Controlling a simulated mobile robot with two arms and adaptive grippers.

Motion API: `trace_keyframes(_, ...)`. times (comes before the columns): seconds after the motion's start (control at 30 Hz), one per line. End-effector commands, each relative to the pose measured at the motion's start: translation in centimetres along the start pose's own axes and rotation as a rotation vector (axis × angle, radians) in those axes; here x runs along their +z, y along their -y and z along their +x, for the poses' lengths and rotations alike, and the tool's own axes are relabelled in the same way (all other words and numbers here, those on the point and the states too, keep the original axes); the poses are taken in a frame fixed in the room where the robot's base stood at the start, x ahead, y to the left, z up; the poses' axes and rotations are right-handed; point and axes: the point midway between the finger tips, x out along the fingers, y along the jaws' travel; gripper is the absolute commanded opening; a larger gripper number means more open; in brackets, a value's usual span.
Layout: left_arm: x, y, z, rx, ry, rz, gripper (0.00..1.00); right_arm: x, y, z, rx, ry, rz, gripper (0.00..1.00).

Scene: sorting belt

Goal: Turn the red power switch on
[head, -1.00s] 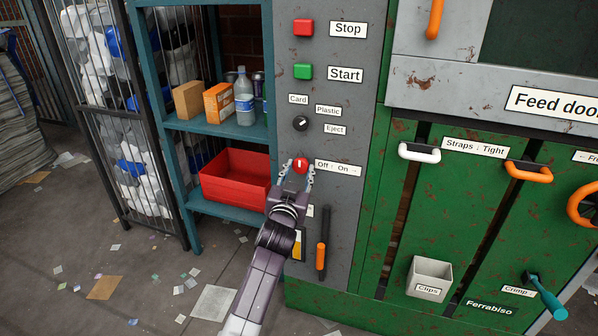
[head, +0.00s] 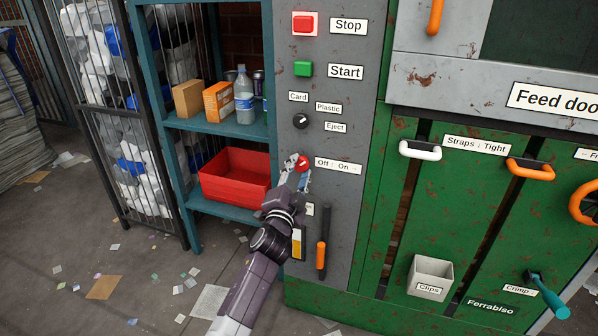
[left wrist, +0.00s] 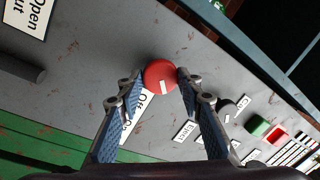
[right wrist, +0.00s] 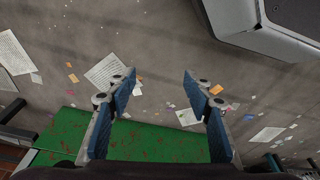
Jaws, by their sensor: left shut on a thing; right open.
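The red power switch (head: 302,163) is a round red knob with a white mark on the grey panel, beside the "Off : On" label (head: 338,167). It also shows in the left wrist view (left wrist: 160,76), between the fingertips. My left gripper (head: 299,170) is shut on the knob, one finger on each side. The knob's mark now looks tilted towards the label's "On" side. My right gripper (right wrist: 158,75) is open and empty in the right wrist view, above the floor.
Above the switch are the card/plastic selector (head: 300,121), the green Start button (head: 303,69) and the red Stop button (head: 303,24), which has a bright border. An orange-handled lever (head: 321,250) is below. A shelf with a red bin (head: 235,178) stands left.

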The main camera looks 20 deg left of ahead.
Motion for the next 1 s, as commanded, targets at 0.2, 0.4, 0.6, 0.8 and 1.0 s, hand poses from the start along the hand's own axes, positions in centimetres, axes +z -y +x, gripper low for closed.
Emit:
trace_keyframes(0.2, 0.2, -0.1, 0.0, -0.003, -0.028, 0.205, 0.09, -0.9, -0.2, -0.9, 0.003, -0.011, 0.001, 0.47)
trace_keyframes(0.4, 0.3, -0.1, 0.0, -0.007, -0.054, 0.390, 0.09, -1.1, -0.2, -1.4, 0.003, -0.014, 0.002, 0.47)
trace_keyframes(0.6, 0.4, -0.1, 0.0, -0.010, -0.077, 0.547, 0.09, -0.8, -0.1, -1.7, 0.002, -0.010, 0.002, 0.47)
trace_keyframes(0.8, 0.3, -0.1, 0.0, -0.013, -0.095, 0.664, 0.09, -0.7, -0.2, -1.6, 0.002, -0.009, 0.002, 0.47)
trace_keyframes(1.0, 0.3, -0.1, 0.0, -0.015, -0.105, 0.731, 0.09, -0.7, -0.2, -1.5, 0.003, -0.010, 0.002, 0.47)
